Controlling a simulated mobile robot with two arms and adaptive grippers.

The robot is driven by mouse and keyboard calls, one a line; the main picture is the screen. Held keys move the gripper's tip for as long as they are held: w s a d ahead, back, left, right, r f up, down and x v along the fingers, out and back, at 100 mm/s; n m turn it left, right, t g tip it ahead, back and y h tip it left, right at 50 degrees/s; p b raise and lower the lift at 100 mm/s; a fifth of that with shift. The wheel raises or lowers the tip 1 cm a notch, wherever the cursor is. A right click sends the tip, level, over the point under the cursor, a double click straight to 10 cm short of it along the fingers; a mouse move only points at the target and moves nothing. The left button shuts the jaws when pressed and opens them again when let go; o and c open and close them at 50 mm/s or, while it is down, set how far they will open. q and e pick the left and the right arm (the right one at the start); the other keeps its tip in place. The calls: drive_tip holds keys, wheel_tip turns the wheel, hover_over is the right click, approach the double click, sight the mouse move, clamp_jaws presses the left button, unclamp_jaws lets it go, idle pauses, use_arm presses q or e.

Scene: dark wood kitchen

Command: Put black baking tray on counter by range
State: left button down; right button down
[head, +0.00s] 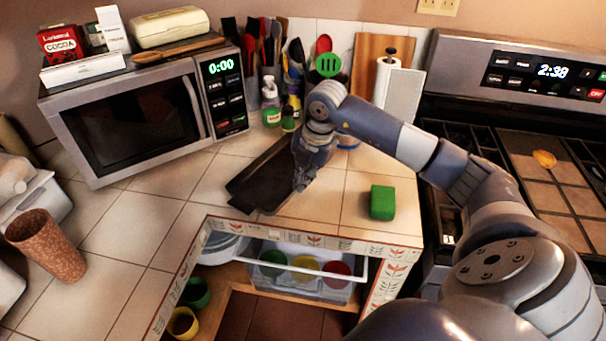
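The black baking tray (258,178) is a dark, flat, long shape over the tiled counter's corner, between the microwave and the range. Its near end comes close to the counter's inner edge. I cannot tell whether it lies fully flat. My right gripper (302,186) points down at the tray's right side and overlaps it in the head view. Its fingers are small and dark, so I cannot tell whether they are closed on the tray's rim. The range (510,130) stands to the right. My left gripper is not in view.
A green block (382,202) sits on the counter right of the tray. The microwave (140,115) stands at left. A soap bottle (270,102), utensils and a paper towel roll (390,82) stand behind. A brown cup (47,245) is at far left. Open shelving lies below the counter edge.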

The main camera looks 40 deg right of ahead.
drive_tip(key=w+d, duration=0.2)
drive_tip(key=w, duration=0.1)
drive_tip(key=shift+w+f+p, duration=0.1)
drive_tip(key=shift+p, duration=0.25)
drive_tip(key=x, duration=0.1)
drive_tip(key=p+x, duration=0.1)
drive_tip(key=x, duration=0.1)
drive_tip(key=shift+s+d+f, duration=0.15)
drive_tip(key=shift+s+f, duration=0.05)
drive_tip(key=shift+s, duration=0.15)
drive_tip(key=shift+f, duration=0.1)
drive_tip(key=c, duration=2.2)
unclamp_jaws()
drive_tip(key=shift+f, duration=0.15)
drive_tip(key=shift+c, duration=0.2)
drive_tip(key=o, duration=0.4)
drive_tip(key=shift+o, duration=0.2)
drive_tip(key=a+b+v, duration=0.1)
drive_tip(key=v, duration=1.1)
drive_tip(key=shift+d+b, duration=0.3)
drive_tip(key=shift+d, duration=0.2)
